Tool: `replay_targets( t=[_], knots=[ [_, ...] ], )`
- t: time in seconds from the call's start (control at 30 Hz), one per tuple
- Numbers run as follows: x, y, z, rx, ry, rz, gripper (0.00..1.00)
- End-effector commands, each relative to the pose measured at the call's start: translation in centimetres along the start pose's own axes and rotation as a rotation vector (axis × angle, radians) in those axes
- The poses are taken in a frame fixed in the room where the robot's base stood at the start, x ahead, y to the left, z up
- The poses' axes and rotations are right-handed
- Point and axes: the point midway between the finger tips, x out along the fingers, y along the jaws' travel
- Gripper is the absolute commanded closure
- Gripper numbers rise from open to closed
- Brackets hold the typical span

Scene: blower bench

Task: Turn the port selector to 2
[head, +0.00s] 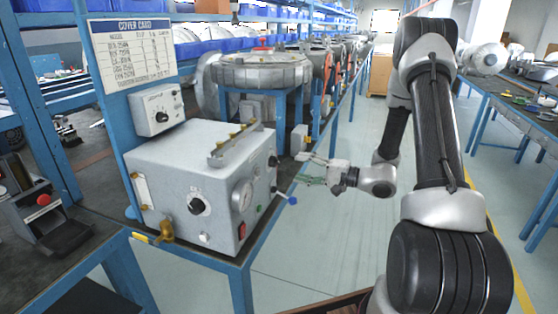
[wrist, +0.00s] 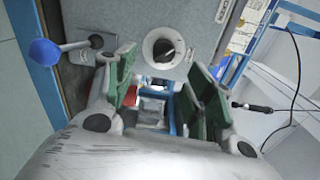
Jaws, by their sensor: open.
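A grey metal box (head: 185,165) stands on the bench in the head view. A dark knob (head: 273,160) is on its right side. In the wrist view, a dark knob on a round white plate (wrist: 165,50) is on a grey face, probably this same side; its markings are too small to read. My gripper (head: 303,168) is open and empty to the right of the box, with its fingers toward that side. In the wrist view, the green-padded fingers of my gripper (wrist: 163,70) are spread below the knob, apart from it. I cannot confirm which knob is the port selector.
A blue-ended lever (head: 292,200) sticks out low on the box's right side; its blue end (wrist: 45,52) shows left of the knob in the wrist view. The aisle floor (head: 330,235) is clear.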

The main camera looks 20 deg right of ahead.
Motion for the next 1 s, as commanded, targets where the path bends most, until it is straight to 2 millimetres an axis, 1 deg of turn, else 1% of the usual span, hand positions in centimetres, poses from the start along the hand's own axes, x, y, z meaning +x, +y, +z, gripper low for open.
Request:
replay_targets(
  t=[0.13,0.23,0.5,0.63,0.77,1.0],
  knots=[
    [0.2,-0.4,0.1,-0.086,-0.001,-0.016,0.46],
    [1.1,-0.4,0.1,-0.104,-0.004,-0.015,0.46],
    [5.5,-0.4,0.3,-0.101,-0.006,-0.014,0.46],
    [7.1,-0.5,0.2,-0.101,-0.005,-0.014,0.46],
    [7.8,-0.5,0.2,-0.101,-0.003,-0.014,0.46],
    [7.8,-0.5,0.2,-0.100,-0.003,-0.014,0.46]
  ],
)
